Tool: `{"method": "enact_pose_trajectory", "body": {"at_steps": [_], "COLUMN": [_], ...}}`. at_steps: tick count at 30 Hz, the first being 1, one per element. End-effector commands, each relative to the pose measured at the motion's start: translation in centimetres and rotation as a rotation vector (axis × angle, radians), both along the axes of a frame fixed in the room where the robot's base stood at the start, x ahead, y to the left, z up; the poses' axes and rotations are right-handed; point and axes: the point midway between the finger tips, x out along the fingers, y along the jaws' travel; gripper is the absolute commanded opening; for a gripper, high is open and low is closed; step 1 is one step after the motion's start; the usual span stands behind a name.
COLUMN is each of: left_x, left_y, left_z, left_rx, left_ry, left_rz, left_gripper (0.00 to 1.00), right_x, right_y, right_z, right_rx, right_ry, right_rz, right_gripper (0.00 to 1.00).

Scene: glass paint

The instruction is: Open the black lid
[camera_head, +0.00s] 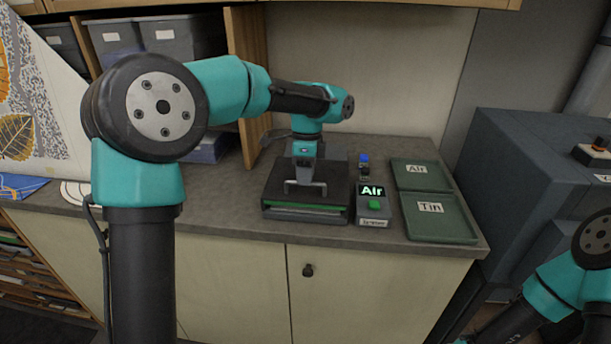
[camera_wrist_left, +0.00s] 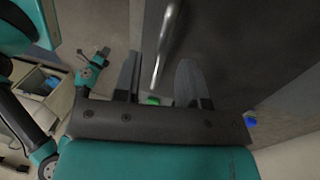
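The black lid (camera_head: 337,172) is the flat dark top of a low box on the counter. A thin green strip (camera_head: 300,207) shows along the box's front edge. My left gripper (camera_head: 305,187) points down over the lid and hides part of it. In the left wrist view, its two fingers (camera_wrist_left: 158,80) are apart. A shiny metal bar, apparently the lid's handle (camera_wrist_left: 165,45), shows between and beyond them; contact cannot be told. My right gripper (camera_wrist_left: 104,52) is small in the left wrist view, away from the lid, its fingers unclear.
Right of the box stands a small device (camera_head: 372,206) with a lit display reading "Air" and a green button. A blue-topped item (camera_head: 364,163) is behind it. Two green trays, labelled Air (camera_head: 405,182) and Tin (camera_head: 455,231), lie farther right.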

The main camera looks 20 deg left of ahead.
Motion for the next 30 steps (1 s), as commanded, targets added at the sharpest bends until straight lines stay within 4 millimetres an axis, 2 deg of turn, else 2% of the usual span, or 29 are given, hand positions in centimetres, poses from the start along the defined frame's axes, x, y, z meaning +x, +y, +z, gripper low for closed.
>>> {"method": "enact_pose_trajectory", "body": {"at_steps": [4,12,24,30], "left_x": [-0.15,-0.16,-0.14,-0.15], "left_y": [-0.03,-0.04,-0.05,-0.05], "left_z": [-0.71,-0.76,-0.75,-0.74], "left_rx": [-0.001,-0.001,-0.001,-0.001], "left_ry": [-0.001,-0.001,0.0,0.0], "left_rz": [0.0,0.0,0.0,0.0], "left_gripper": [0.38,0.37,0.0,0.0], "right_x": [0.0,0.0,0.0,0.0], "right_y": [0.0,0.0,0.0,0.0], "right_z": [0.0,0.0,0.0,0.0], "right_rx": [0.0,0.0,0.0,0.0], "right_ry": [0.0,0.0,0.0,0.0], "right_rz": [0.0,0.0,0.0,0.0], "right_gripper": [0.0,0.0,0.0,0.0]}}
